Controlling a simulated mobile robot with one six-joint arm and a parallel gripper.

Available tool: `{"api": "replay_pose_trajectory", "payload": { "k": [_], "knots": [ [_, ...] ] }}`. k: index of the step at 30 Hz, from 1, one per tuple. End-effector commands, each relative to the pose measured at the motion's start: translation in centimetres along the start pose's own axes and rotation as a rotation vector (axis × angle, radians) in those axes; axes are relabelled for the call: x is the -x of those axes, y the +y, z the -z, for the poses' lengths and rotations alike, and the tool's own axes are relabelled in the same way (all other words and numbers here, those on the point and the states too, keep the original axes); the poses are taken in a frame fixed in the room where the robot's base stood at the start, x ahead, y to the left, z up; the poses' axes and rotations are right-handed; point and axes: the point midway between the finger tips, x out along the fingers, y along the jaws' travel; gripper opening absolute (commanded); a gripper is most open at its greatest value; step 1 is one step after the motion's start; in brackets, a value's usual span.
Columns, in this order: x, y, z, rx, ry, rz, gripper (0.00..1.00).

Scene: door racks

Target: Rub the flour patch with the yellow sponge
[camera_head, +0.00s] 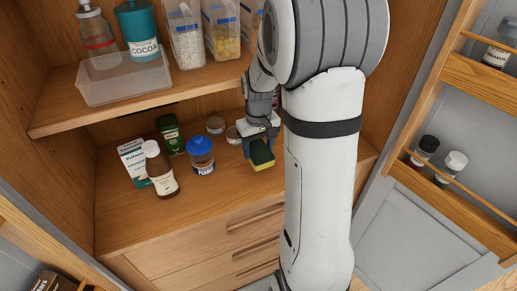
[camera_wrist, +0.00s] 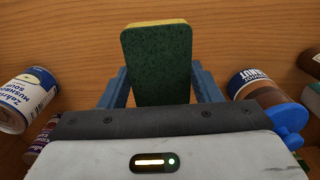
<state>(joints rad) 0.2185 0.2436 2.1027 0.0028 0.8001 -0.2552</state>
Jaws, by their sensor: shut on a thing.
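The sponge (camera_head: 262,155) is yellow with a dark green scouring side. It is held above the lower shelf board of the cabinet in the head view. My gripper (camera_head: 258,141) is shut on it, pointing down. In the wrist view, the sponge (camera_wrist: 157,65) stands between the two blue fingers of my gripper (camera_wrist: 160,78), its green side facing the camera and a yellow edge at the top. I cannot tell whether the sponge touches the board. No flour patch shows in either view; my arm hides part of the board.
A blue-lidded jar (camera_head: 201,158), brown bottle (camera_head: 160,170), white box (camera_head: 133,161) and green tin (camera_head: 170,134) stand left of the sponge. A labelled can (camera_wrist: 28,100) lies left in the wrist view. An upper shelf (camera_head: 60,118) overhangs; door racks (camera_head: 455,200) stand right.

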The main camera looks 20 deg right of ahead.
Motion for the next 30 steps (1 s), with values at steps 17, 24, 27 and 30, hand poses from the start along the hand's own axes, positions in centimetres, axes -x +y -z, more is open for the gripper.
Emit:
{"api": "replay_pose_trajectory", "payload": {
  "k": [17, 24, 27, 30],
  "knots": [
    [2.8, 0.1, 0.4, 0.001, 0.013, -0.003, 0.37],
    [3.5, 0.0, 0.4, 0.001, 0.012, -0.003, 0.37],
    [3.4, 0.0, 0.4, 0.001, 0.013, -0.003, 0.37],
    [3.4, 0.0, 0.4, 0.001, 0.013, -0.003, 0.37]
  ]
}}
